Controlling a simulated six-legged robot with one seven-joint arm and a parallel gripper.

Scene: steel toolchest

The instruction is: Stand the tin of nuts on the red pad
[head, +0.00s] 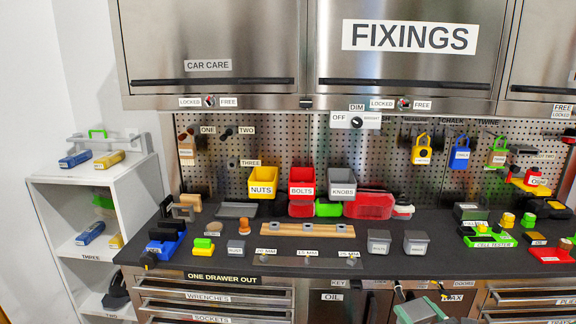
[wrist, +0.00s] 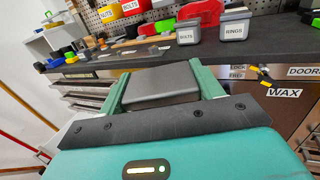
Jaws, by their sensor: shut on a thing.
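My gripper (wrist: 162,82) is shut on a grey, flat-topped tin (wrist: 160,90), with a green finger on each side of it. No label shows on the held tin, so I cannot read whether it is the tin of nuts. In the head view my gripper and the tin (head: 421,310) are at the bottom edge, in front of the bench and below its top. I cannot pick out a plain red pad for certain. A red base (head: 550,255) with items on it lies at the right of the bench.
Two labelled grey tins (head: 378,242) (head: 415,243) stand near the bench's front edge. Left of them is a strip with millimetre labels (head: 306,262). Yellow, red and grey bins (head: 302,186) are behind. A green cell tester (head: 490,241) stands right. Dark bench top (head: 446,262) is clear between.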

